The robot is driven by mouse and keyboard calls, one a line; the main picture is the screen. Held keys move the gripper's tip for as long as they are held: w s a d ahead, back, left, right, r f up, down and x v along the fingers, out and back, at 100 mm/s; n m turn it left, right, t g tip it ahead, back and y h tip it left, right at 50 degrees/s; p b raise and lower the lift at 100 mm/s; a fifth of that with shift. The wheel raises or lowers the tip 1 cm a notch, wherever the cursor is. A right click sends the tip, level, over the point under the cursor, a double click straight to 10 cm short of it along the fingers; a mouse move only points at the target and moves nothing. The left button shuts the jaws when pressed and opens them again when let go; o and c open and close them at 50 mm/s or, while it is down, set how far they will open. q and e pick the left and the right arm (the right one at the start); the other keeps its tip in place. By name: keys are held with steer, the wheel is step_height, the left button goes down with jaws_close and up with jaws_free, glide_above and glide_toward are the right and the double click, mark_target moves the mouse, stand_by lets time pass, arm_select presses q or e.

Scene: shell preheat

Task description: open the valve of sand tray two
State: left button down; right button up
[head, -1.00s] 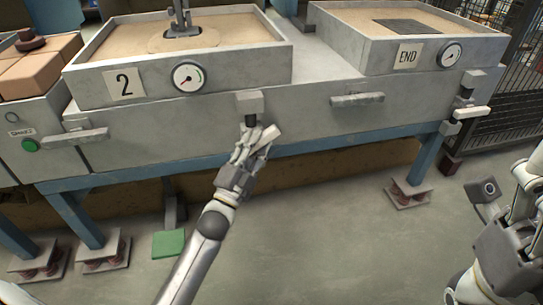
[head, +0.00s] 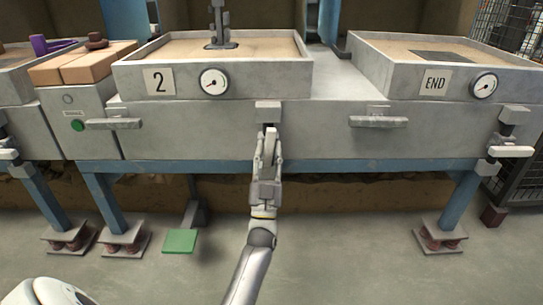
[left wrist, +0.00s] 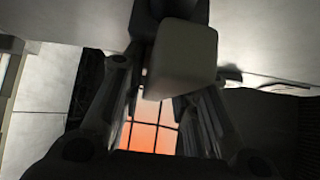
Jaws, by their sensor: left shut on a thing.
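Sand tray two (head: 290,80) is a grey sand-filled box with a "2" plate and a round gauge (head: 214,82). Its valve (head: 268,112) is a grey block on the front wall below the tray. The pale valve handle (head: 270,146) hangs under that block and points out toward me. My left gripper (head: 269,150) is shut on the handle, a finger on each side. In the left wrist view the handle's pale, blocky end (left wrist: 180,60) shows between the dark fingers (left wrist: 160,95). My right gripper is not in view.
The END tray (head: 400,75) stands at the right, with its own valve handle (head: 511,151) lying sideways. A flat grey bar (head: 378,121) juts from the front wall between. A green pedal (head: 180,241) is on the floor at lower left. The floor in front is open.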

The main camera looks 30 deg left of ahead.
mark_target(268, 159)
arm_select(q)
steer(key=n+g+y, duration=0.1)
steer(key=n+y, duration=0.1)
steer(key=shift+n, duration=0.4)
steer(key=shift+n+g+y, duration=0.3)
steer(key=shift+y, duration=0.1)
steer(key=c, duration=1.3)
jaws_free()
steer(key=v, duration=0.7)
steer(key=shift+s+d+f, duration=0.1)
steer(key=shift+s+f, duration=0.05)
steer(key=shift+f, duration=0.05)
steer(key=shift+r, duration=0.1)
